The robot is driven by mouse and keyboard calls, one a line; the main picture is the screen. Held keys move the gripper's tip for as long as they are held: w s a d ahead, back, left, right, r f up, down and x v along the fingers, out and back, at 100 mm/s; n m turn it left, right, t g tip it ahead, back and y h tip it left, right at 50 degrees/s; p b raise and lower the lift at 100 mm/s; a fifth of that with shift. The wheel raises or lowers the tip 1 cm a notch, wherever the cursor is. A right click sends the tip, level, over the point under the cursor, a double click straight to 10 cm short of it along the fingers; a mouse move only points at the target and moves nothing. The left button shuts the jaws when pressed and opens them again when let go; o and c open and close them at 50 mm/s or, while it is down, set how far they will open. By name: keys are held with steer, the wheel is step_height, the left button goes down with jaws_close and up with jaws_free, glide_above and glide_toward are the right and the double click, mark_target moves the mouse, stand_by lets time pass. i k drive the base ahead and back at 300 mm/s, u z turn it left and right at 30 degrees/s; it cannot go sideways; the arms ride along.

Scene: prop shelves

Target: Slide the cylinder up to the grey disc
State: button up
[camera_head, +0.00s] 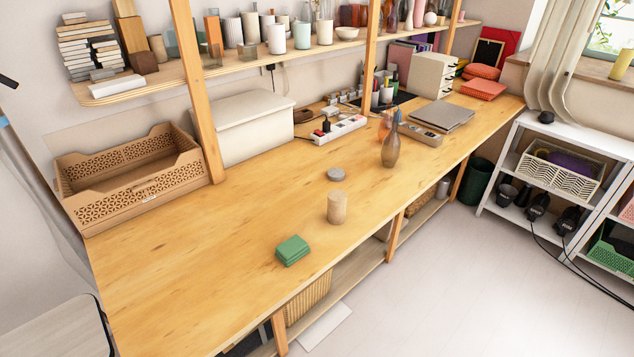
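A light wooden cylinder (337,208) stands upright on the wooden table, near its front edge. The grey disc (335,174) lies flat on the table just behind the cylinder, with a small gap of bare table between them. My gripper is not visible in the head view. A dark shape at the far left edge is too small to identify.
A green stacked block (292,250) lies in front and left of the cylinder. A brown glass bottle (390,146) stands right of the disc. A white power strip (338,130) lies behind. A wooden post (197,92) rises at the left. The table's left front is clear.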

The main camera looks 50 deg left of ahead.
mark_target(335, 199)
steer(key=u, duration=0.8)
steer(key=i, duration=0.75)
steer(key=u, duration=1.15)
steer(key=i, duration=0.6)
steer(key=z, duration=0.05)
